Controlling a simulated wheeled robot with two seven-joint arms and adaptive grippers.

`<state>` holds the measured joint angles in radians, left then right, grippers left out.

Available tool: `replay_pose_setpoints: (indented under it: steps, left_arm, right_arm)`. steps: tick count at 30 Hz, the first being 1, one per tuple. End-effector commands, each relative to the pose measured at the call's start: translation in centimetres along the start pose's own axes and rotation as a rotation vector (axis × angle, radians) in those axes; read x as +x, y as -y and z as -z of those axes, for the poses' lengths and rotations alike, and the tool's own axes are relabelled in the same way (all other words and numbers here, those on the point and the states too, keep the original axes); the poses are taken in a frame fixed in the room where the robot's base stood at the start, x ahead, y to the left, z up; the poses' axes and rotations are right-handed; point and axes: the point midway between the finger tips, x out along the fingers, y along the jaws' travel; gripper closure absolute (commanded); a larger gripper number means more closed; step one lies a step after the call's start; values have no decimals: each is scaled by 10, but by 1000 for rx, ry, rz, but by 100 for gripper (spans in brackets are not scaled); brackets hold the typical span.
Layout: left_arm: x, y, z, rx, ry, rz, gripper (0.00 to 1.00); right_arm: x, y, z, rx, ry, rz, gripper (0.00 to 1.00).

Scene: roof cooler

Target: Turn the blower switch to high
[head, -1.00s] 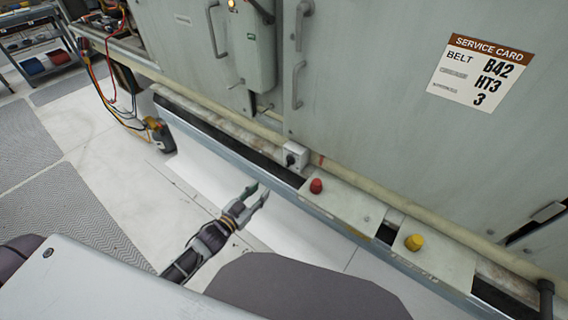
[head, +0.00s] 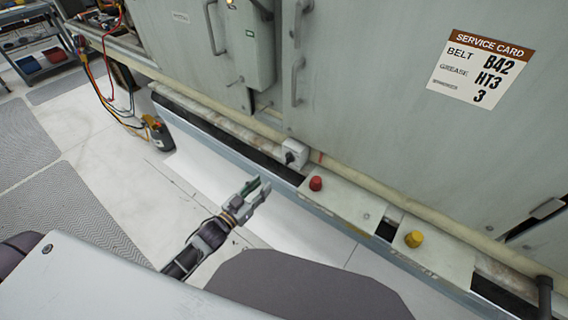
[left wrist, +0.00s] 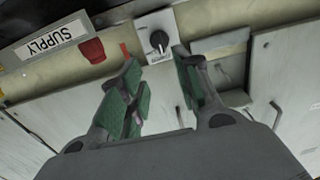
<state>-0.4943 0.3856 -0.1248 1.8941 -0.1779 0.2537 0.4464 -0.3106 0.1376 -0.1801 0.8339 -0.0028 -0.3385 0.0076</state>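The blower switch appears to be the black rotary knob on a small pale box (head: 294,154) at the foot of the grey cabinet. In the left wrist view the black knob (left wrist: 158,41) sits beyond the fingertips, in line with the gap between them. Its setting is too small to read. My left gripper (head: 258,187) is below and left of the switch in the head view, apart from it. Its green-padded fingers (left wrist: 160,68) are open with nothing between them. My right gripper is not in view.
A red button (head: 316,183) and a yellow button (head: 414,240) stand on the ledge right of the switch. A metal rail (head: 240,163) runs along the ledge's front. A service card (head: 482,67) is on the cabinet.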

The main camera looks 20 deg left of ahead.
Motion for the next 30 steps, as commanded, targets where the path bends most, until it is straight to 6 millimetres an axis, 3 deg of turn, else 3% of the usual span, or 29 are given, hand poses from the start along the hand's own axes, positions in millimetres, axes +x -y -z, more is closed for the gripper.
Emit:
replay_pose_setpoints:
  steps: [11,30]
  left_arm:
    - [8,0,0,1,-1,0,67]
    - [56,0,1,1,-1,0,67]
  right_arm:
    - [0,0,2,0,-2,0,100]
    - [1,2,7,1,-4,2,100]
